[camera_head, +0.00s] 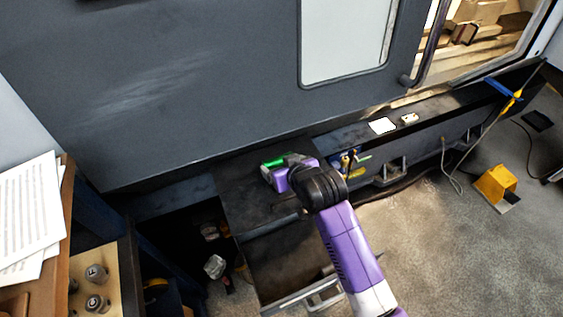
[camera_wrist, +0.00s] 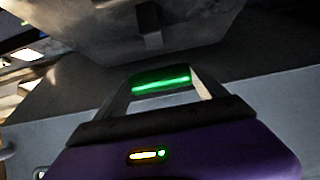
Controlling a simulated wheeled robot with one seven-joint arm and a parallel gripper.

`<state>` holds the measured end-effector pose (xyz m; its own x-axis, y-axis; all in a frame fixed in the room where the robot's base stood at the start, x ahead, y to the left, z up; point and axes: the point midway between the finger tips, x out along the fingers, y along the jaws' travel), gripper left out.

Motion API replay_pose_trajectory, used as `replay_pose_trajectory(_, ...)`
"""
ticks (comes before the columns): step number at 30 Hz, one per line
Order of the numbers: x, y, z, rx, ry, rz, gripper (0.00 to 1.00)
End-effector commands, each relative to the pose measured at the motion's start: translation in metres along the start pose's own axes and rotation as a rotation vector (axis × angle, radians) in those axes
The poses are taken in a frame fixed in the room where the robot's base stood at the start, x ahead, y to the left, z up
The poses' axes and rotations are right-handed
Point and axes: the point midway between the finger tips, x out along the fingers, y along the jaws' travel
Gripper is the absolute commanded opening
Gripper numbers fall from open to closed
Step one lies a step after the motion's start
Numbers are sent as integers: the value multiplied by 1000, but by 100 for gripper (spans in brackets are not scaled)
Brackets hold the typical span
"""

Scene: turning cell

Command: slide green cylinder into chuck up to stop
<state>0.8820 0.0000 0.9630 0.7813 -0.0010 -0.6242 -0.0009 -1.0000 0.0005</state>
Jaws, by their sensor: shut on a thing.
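The green cylinder (camera_wrist: 160,80) lies crosswise between the two fingers of my gripper (camera_wrist: 163,88) in the wrist view. The gripper is shut on it. In the head view the green cylinder (camera_head: 275,162) shows as a small green strip at the tip of my purple gripper (camera_head: 271,171). It is over the dark ledge in front of the grey machine's lower wall. I cannot make out the chuck in either view.
The grey machine front (camera_head: 200,100) with a window (camera_head: 345,40) stands behind my gripper. A white card (camera_head: 382,125) lies on the ledge at right. An open drawer (camera_head: 290,270) is below. A yellow pedal (camera_head: 497,186) stands on the floor at right. Papers (camera_head: 28,215) lie at left.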

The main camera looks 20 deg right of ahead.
Motion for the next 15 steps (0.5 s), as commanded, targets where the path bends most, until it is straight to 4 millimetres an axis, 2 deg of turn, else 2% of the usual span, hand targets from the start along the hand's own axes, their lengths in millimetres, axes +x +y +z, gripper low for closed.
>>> replay_pose_trajectory(3,10,0,12,0,2,0,29)
replay_pose_trajectory(15,30,0,37,0,0,0,29)
